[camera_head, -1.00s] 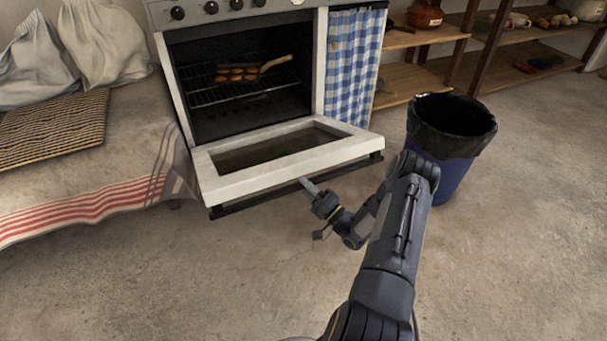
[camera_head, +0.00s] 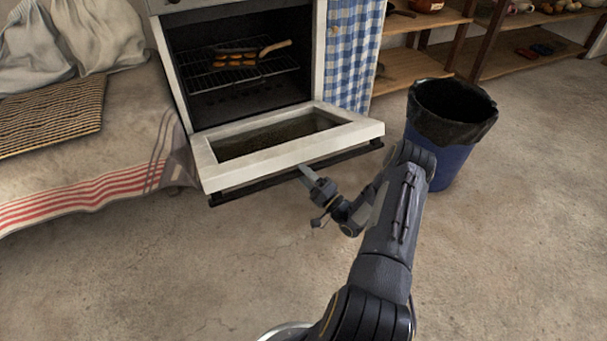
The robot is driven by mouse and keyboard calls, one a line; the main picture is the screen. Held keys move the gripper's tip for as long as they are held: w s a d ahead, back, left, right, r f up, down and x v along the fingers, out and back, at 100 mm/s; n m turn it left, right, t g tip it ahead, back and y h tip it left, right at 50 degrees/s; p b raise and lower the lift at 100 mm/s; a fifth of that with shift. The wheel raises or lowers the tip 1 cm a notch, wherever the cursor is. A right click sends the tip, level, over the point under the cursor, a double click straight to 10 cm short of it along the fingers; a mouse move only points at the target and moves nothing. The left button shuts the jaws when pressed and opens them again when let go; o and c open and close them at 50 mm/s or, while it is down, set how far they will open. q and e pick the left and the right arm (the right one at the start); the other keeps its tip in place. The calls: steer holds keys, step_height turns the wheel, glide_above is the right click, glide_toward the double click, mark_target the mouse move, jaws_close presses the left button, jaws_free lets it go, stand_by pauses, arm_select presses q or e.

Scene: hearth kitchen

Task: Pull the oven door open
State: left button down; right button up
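The oven door (camera_head: 237,167) is white with a dark glass window. It is hinged at the bottom and folded down in front of the oven, lying near flat. A dark handle bar (camera_head: 247,189) runs along its outer edge. My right gripper (camera_head: 307,173) is at this outer edge, near the bar's middle, with a pale grey finger overlapping the bar. Its other finger is not clearly seen, so I cannot tell if it is closed around the bar. My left gripper is out of view.
Inside the oven, a pan with a wooden handle (camera_head: 271,49) sits on the wire rack (camera_head: 205,82) with several browned pieces. A blue bin with a black liner (camera_head: 453,160) stands right of my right arm. A cloth-covered bench (camera_head: 125,142) is at left. The front floor is clear.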

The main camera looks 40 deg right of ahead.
steer(key=p+v, duration=0.1)
steer(key=v, duration=0.6)
steer(key=shift+s+p, duration=0.3)
steer(key=shift+p, duration=0.1)
steer(key=shift+f, duration=0.1)
